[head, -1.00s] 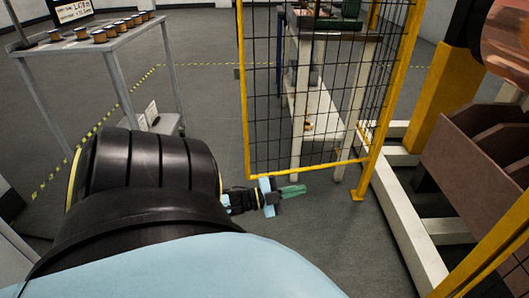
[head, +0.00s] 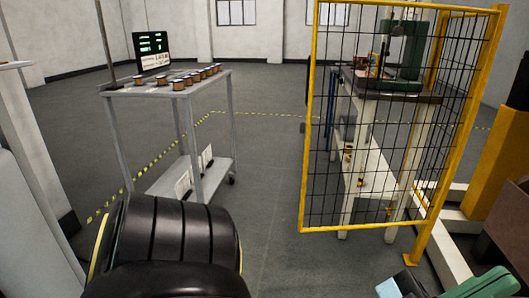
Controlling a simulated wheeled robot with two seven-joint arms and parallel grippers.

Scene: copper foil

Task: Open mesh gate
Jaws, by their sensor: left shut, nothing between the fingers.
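The mesh gate (head: 378,228) has a yellow frame with dark wire mesh, and fills the right middle of the head view. Its right side stands by a yellow post (head: 446,165) with a foot plate on the floor. Its left upright stands free above the floor, with open floor to its left. I cannot make out a handle or latch. My left gripper (head: 486,284) is low at the right edge, cut off by the frame, with green fingers shut and empty. It appears in front of and below the gate, apart from it. My right gripper is out of view.
Behind the mesh stands a white bench (head: 358,165) with a green machine (head: 403,50). A grey cart (head: 140,88) with copper spools and a small screen (head: 152,50) stands at left. A yellow column (head: 503,165) is at right. Floor between cart and gate is clear.

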